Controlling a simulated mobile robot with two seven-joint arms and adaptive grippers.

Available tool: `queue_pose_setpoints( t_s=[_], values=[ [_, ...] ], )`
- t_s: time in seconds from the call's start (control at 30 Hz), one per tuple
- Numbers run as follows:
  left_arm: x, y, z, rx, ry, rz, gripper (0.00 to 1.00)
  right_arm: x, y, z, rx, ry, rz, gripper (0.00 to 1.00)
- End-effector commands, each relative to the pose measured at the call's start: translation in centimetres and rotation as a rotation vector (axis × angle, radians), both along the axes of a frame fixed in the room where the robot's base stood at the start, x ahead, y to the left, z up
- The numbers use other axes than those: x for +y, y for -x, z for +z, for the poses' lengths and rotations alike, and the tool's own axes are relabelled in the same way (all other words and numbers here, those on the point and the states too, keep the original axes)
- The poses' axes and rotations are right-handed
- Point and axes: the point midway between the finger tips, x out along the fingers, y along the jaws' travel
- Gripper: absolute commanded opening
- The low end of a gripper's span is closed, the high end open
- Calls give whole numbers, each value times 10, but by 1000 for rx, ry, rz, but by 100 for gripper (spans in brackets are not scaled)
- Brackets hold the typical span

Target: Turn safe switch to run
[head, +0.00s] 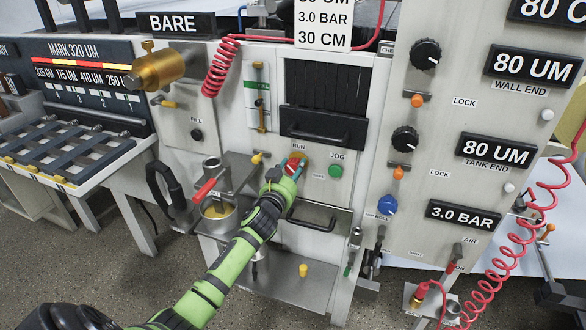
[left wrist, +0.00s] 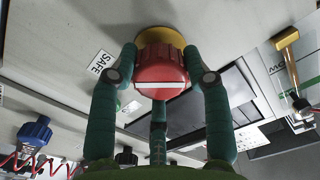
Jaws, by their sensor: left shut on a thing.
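The safe switch is a red round knob (head: 294,163) on a yellow base, on the pale front panel. The RUN label (head: 298,146) is printed just above it in the head view. My left gripper (head: 287,172) reaches up from below and is shut on the knob. In the left wrist view, its green fingers (left wrist: 162,85) sit on both sides of the red knob (left wrist: 162,75), with the yellow base (left wrist: 160,36) behind. A white line lies level across the knob's face in that view. A SAFE label (left wrist: 101,65) is beside it. My right gripper is not in view.
A green JOG button (head: 335,171) is close to the right of the switch. A metal cup (head: 219,213) with yellowish contents and a red-handled valve (head: 204,190) stand to the left. A drawer handle (head: 312,217) is below. Red coiled hoses hang at both sides.

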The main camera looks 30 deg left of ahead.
Motion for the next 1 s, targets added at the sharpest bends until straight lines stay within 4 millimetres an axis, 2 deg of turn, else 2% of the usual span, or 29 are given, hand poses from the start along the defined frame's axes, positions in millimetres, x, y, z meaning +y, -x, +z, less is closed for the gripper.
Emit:
queue_pose_setpoints(
  t_s=[0.6,1.0],
  values=[
    [0,-1,4,125,-550,0,16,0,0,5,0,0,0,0],
    [0,-1,4,174,-756,1,16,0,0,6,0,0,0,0]
  ],
)
